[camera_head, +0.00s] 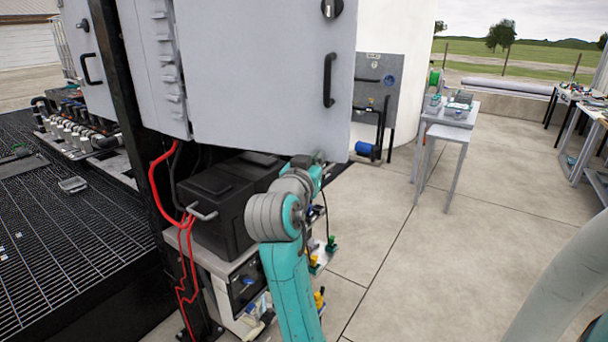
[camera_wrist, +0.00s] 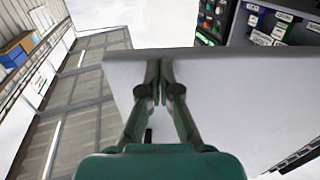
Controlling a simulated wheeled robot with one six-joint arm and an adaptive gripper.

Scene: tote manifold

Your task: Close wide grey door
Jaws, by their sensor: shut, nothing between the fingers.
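The wide grey door (camera_head: 260,75) is a large flat panel with a black handle (camera_head: 329,80) near its right edge. It fills the top middle of the head view and hides what lies behind it. In the wrist view the door (camera_wrist: 235,95) spans the middle, and cabinet contents with labels show past its edge, so it stands open. My gripper (camera_wrist: 160,75) is shut and empty, with its fingertips close to the door's edge. I cannot tell whether they touch it. In the head view the wrist is at the door's lower right corner and the fingertips are hidden.
A black case (camera_head: 225,210) with red cables sits below the door, left of my arm. A narrower grey panel (camera_head: 150,60) stands at its left. Black grating (camera_head: 60,220) covers the left floor. A small table (camera_head: 447,125) stands at back right. The concrete floor right of my arm is clear.

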